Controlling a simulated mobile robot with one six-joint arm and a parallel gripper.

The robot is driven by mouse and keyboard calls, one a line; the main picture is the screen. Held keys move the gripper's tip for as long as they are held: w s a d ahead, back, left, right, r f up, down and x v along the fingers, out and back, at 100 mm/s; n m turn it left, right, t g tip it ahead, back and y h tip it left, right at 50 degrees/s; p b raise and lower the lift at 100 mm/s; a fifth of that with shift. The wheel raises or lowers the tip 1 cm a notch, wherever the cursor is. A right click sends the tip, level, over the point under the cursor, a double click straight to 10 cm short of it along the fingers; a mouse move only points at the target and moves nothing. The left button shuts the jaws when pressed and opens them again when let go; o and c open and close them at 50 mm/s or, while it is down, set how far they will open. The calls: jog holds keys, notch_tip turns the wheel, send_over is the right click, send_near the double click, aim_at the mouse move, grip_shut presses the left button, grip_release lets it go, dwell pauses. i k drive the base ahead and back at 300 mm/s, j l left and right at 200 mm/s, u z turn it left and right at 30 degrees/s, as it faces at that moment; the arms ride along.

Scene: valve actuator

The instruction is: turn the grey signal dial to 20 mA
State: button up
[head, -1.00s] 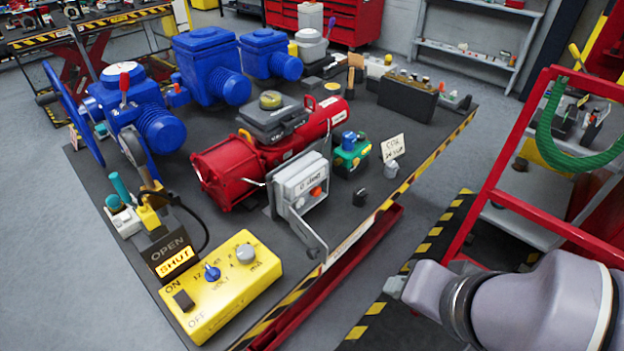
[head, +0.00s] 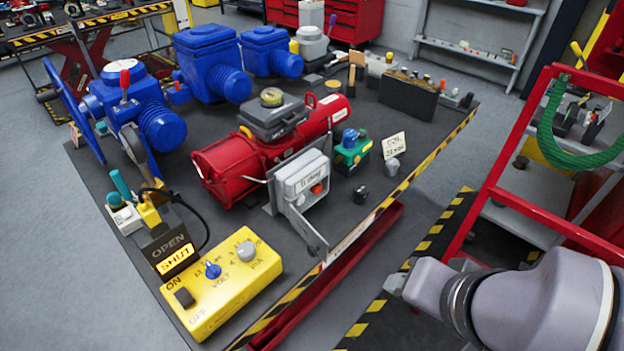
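The grey signal dial (head: 245,250) sits on the top of a yellow control box (head: 232,300) at the near left corner of the dark bench. Small scale marks surround the dial, too blurred to read its setting. A blue VOLT knob (head: 213,270) and a dark ON/OFF switch (head: 184,298) are on the same box. My gripper (head: 396,283) is at the lower right, off the bench's front edge and well apart from the dial. Only a small grey part of it shows past my wrist, so its fingers cannot be judged.
An OPEN/SHUT sign (head: 172,252) stands behind the box. A grey box on a bracket (head: 304,182), a red actuator (head: 235,165) and blue actuators (head: 208,62) stand on the bench. A red-framed cart (head: 508,200) is at right.

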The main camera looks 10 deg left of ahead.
aim_at(246, 251)
jog(key=u, duration=1.6)
